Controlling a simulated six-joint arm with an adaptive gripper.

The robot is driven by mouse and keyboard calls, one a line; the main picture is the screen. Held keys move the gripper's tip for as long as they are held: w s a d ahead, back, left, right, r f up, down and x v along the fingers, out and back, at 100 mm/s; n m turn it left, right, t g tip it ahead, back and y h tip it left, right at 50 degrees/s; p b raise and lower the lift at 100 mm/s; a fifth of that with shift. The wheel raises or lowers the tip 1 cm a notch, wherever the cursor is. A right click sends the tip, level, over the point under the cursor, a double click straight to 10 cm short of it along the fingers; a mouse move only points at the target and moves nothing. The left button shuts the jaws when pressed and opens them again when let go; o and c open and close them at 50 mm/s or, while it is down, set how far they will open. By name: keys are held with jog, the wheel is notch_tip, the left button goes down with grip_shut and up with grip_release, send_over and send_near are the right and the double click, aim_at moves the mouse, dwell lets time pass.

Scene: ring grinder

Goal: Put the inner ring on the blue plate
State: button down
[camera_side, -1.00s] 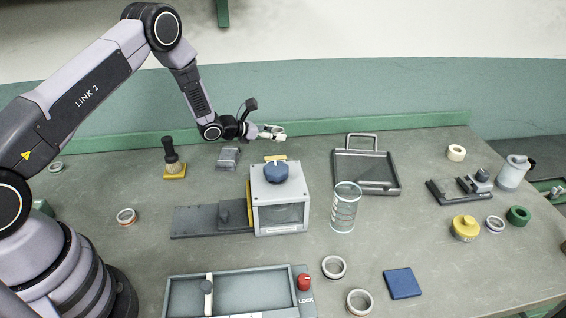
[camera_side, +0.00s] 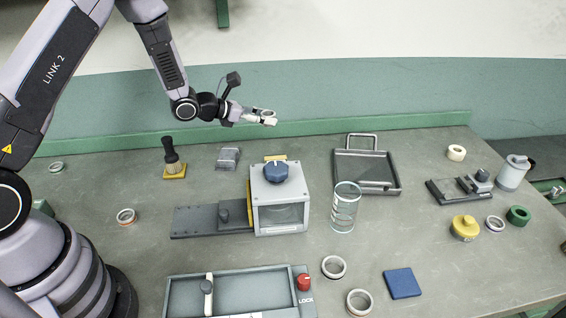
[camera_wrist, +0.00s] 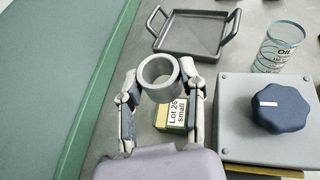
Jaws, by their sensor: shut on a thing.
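My gripper (camera_side: 262,117) is shut on a light grey ring (camera_wrist: 158,76), taken to be the inner ring, in the air at the back of the bench. In the wrist view one finger (camera_wrist: 160,84) of my gripper is on each side of the ring, and its open hole shows. The blue plate (camera_side: 402,283) is a small flat square at the front right of the bench, far from my gripper. The plate looks bare. It is outside the wrist view.
A grey machine box with a blue knob (camera_side: 276,172) stands mid-bench, with a clear cylinder (camera_side: 345,206) right of it. A grey tray (camera_side: 366,171) lies behind. Two loose rings (camera_side: 333,267) (camera_side: 359,302) lie left of the plate. A labelled box (camera_wrist: 172,113) is below my gripper.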

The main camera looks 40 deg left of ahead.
jog(key=s+d+m+h, duration=0.1)
jog(key=d, duration=0.2)
jog(key=s+d+m+g+h, duration=0.1)
jog(key=d, duration=0.3)
jog(key=d+m+g+h, duration=0.1)
jog(key=d, duration=0.3)
jog(key=shift+s+d, duration=0.2)
jog(key=shift+s, duration=0.2)
jog(key=s+d+m+g+h, duration=0.2)
jog(key=s+d+m+g, duration=0.2)
jog(key=s+d, duration=0.45)
jog(key=s+d+m+g+h, duration=0.2)
jog(key=s+d+m+g, duration=0.3)
jog(key=d, duration=0.7)
jog(key=n, duration=0.1)
send_over(399, 280)
jog(key=shift+t, duration=0.4)
notch_tip(399, 280, down, 15)
jog(key=shift+s, duration=0.1)
jog(key=shift+f, duration=1.5)
jog(key=shift+f, duration=0.1)
